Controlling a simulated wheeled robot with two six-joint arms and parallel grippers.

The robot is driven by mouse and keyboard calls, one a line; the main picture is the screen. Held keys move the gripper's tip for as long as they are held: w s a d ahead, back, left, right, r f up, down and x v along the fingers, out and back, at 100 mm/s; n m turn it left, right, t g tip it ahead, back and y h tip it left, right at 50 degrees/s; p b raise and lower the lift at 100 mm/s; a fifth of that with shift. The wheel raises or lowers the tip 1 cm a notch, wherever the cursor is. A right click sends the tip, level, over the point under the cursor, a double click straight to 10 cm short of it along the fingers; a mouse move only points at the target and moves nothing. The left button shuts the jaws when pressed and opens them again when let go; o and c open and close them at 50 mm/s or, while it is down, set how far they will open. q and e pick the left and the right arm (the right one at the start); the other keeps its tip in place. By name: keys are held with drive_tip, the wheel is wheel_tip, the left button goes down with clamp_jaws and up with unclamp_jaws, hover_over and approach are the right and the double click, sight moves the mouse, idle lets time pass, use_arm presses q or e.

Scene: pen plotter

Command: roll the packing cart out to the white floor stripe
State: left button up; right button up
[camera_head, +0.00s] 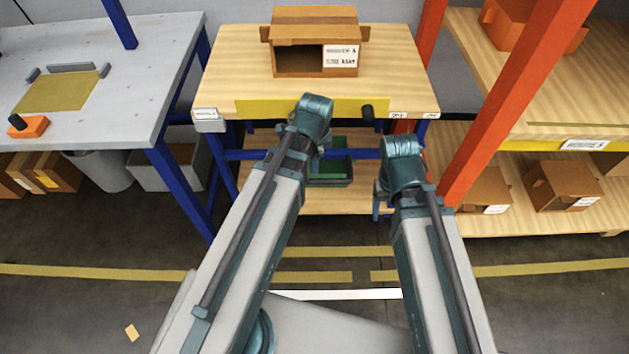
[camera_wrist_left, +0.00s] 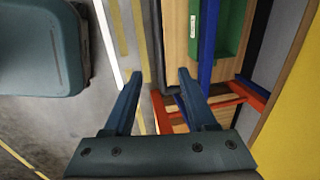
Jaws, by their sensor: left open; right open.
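The packing cart (camera_head: 225,75) has a wooden top, a yellow front strip, blue legs and a lower shelf. A brown open box (camera_head: 300,62) stands on top. A black knob (camera_head: 367,113) shows at its front edge. The white floor stripe (camera_head: 340,294) lies in front of the cart, partly behind my arms; it also shows in the left wrist view (camera_wrist_left: 106,45). My left gripper (camera_wrist_left: 158,76) is open and empty, close to the cart's front; in the head view its arm hides it. My right gripper (camera_head: 381,208) is mostly hidden below its wrist, low before the cart.
A green bin (camera_head: 330,160) sits on the lower shelf. A grey bench (camera_head: 120,50) stands left. An orange-framed rack (camera_head: 505,100) with boxes stands close on the right. Yellow floor lines (camera_head: 90,272) cross the open floor in front. A small orange scrap (camera_head: 132,332) lies there.

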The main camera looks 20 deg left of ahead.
sight(315, 180)
use_arm(q)
drive_tip(key=f+b, duration=0.4)
drive_tip(key=w+f+b, duration=0.1)
drive_tip(key=f+b, duration=0.3)
drive_tip(key=f, duration=0.1)
drive_tip(key=w+f+b, duration=0.1)
drive_tip(key=f+b, duration=0.3)
drive_tip(key=b, duration=0.1)
drive_tip(key=shift+w+a+f, duration=0.15)
drive_tip(key=shift+w+a, duration=0.05)
drive_tip(key=shift+a, duration=0.15)
clamp_jaws()
idle(0.9)
